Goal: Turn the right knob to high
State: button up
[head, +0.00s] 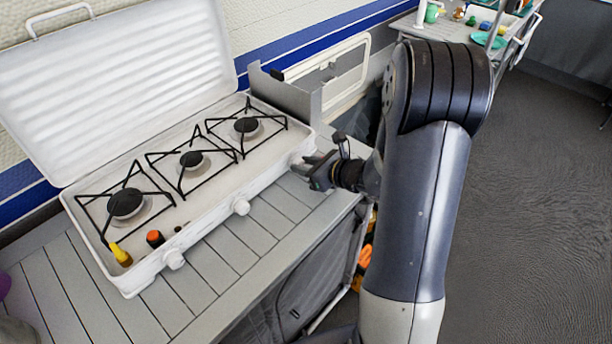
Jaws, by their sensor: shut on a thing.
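A white camping stove (215,213) with its lid raised stands on a slatted grey table. White knobs line its front face: the left knob (174,260), the middle knob (241,206) and the right knob (297,164) near the right corner. My gripper (304,168) is at that right corner, shut on the right knob. The fingers hide most of this knob, so its turn angle cannot be read. No flame shows on the right burner (246,125).
A yellow item (121,254) and an orange-topped item (155,239) stand inside the stove's left front. The table (240,245) is bare in front of the stove. A grey side panel (286,92) rises behind its right end. A shelf with dishes (455,32) is at the back right.

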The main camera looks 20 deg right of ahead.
jog(key=n+b, duration=0.1)
jog(key=b, duration=0.3)
jog(key=n+t+h+b, duration=0.1)
jog(key=b, duration=0.3)
jog(key=shift+s+a+f+n+b, duration=0.1)
jog(key=shift+a+f+n+b, duration=0.05)
jog(key=shift+f+n+b, duration=0.25)
jog(key=b, duration=0.2)
jog(key=n+h+b, duration=0.1)
jog(key=shift+r+t+b, duration=0.25)
jog(key=shift+t+b, duration=0.15)
jog(key=shift+r, duration=0.1)
jog(key=o, duration=1)
jog(key=shift+c, duration=0.2)
jog(key=shift+s, duration=0.1)
jog(key=p+v, duration=0.1)
jog(key=v, duration=0.8)
jog(key=shift+s+r+p, duration=0.15)
jog(key=shift+r+p, duration=0.05)
jog(key=shift+p, duration=0.1)
jog(key=shift+s+d+r, duration=0.15)
jog(key=shift+s+d, duration=0.05)
jog(key=shift+s, duration=0.45)
